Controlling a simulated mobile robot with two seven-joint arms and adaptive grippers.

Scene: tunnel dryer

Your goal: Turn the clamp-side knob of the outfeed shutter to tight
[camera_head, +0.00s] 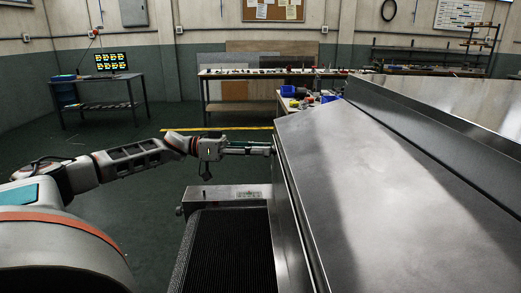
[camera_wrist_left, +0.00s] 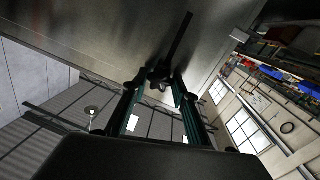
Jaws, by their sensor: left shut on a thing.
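My left gripper (camera_head: 262,148) reaches in from the left to the near side edge of the steel dryer housing (camera_head: 375,170). In the left wrist view its two fingers (camera_wrist_left: 158,88) close from both sides on a small black knob (camera_wrist_left: 160,73). The knob sits on a brushed steel panel (camera_wrist_left: 110,35). A dark narrow strip (camera_wrist_left: 181,38) runs from the knob up across the panel; I cannot tell whether it is a slot or a bar. The knob's marking and turn position cannot be read. In the head view the fingertips and housing edge hide the knob. My right gripper is out of view.
A black conveyor belt (camera_head: 230,250) with a metal end frame (camera_head: 225,194) lies below my left gripper. Workbenches (camera_head: 265,73) and a desk with a monitor (camera_head: 111,62) stand at the back. The green floor left of the conveyor is clear.

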